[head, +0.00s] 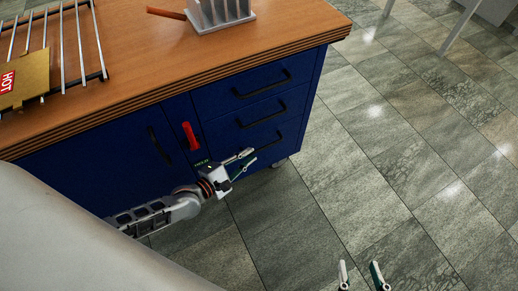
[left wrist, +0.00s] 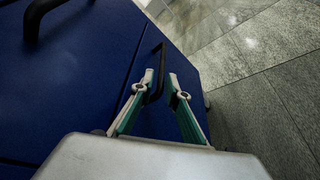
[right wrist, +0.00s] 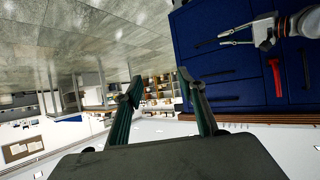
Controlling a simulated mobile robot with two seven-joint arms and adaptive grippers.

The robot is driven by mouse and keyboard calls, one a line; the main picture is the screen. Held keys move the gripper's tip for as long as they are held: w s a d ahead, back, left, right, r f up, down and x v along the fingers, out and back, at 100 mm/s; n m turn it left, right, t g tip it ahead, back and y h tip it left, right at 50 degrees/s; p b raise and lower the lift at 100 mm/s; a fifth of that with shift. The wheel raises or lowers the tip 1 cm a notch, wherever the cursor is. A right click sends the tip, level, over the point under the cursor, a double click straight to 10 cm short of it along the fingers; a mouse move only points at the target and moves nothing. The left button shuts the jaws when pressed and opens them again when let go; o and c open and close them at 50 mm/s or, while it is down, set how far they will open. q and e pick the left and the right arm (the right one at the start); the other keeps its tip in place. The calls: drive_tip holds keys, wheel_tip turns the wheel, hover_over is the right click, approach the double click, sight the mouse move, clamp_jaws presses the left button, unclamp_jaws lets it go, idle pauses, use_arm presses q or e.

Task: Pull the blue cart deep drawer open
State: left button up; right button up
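The blue cart (head: 100,160) stands under a wooden top, with a column of drawers on its right side, each with a black bar handle. The deep drawer (head: 285,150) is the lowest of them and looks shut. My left gripper (head: 248,162) is in front of it, with fingers apart. In the left wrist view, the black handle (left wrist: 158,62) shows between the two fingertips (left wrist: 160,78); I cannot tell whether they touch it. My right gripper (head: 360,267) is open and empty over the floor, away from the cart; its fingers also show in the right wrist view (right wrist: 158,82).
A red handle (head: 190,136) sits on the cart front left of the drawers, beside a door with a black handle (head: 158,145). A wire rack (head: 80,45), a HOT-labelled board (head: 25,80) and a grey slotted block (head: 218,15) are on top. Tiled floor (head: 370,160) right of the cart is clear.

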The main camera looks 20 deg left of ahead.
sight(258, 150)
use_arm(q)
drive_tip(key=x, duration=0.2)
drive_tip(key=b+x, duration=0.1)
drive_tip(key=shift+w+d+f, duration=0.2)
drive_tip(key=shift+w+f, duration=0.05)
drive_tip(key=shift+f, duration=0.2)
drive_tip(key=shift+w+d, duration=0.2)
drive_tip(key=shift+w, duration=0.45)
use_arm(e)
drive_tip(key=shift+w+a+r, duration=0.25)
drive_tip(key=shift+a+r, duration=0.05)
drive_tip(key=shift+a, duration=0.15)
use_arm(q)
drive_tip(key=shift+r, duration=0.1)
clamp_jaws()
